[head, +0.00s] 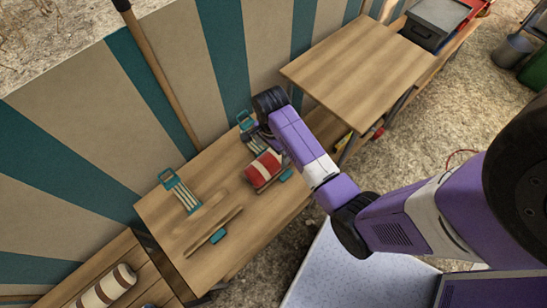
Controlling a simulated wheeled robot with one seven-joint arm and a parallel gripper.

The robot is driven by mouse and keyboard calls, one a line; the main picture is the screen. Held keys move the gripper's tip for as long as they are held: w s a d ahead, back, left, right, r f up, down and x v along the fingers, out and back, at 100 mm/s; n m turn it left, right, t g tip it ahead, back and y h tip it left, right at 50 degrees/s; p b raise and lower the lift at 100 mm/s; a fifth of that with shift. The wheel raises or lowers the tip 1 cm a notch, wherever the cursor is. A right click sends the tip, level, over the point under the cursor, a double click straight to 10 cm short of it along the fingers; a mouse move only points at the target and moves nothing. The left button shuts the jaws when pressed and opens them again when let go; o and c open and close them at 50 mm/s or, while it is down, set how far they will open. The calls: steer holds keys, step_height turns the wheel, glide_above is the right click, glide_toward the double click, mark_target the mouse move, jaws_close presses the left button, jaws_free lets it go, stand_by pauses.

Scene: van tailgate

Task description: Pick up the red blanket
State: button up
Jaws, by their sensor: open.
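The red blanket (264,169) is a rolled bundle with a pale band. It lies on the wooden bench top (215,185), near its right end. My purple arm reaches in from the right, and its wrist bends down behind the blanket. My gripper (259,143) is small and dark in this view, just above and behind the blanket and partly hidden by my arm. It is open, with nothing seen between its fingers. I cannot tell whether it touches the blanket.
A teal-handled rack (180,192) and a wooden strip with a teal block (218,236) lie on the bench. Another teal-handled item (246,122) stands close behind my gripper. A higher wooden table (355,68) is at right. A cream striped roll (104,286) lies lower left. A striped wall runs behind.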

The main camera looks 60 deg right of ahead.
mark_target(274, 155)
steer(key=f, duration=0.4)
steer(key=shift+s+d+f, duration=0.15)
steer(key=shift+d+f, duration=0.05)
steer(key=shift+d, duration=0.2)
steer(key=shift+f, duration=0.6)
steer(key=c, duration=1.8)
steer(key=shift+r, duration=0.1)
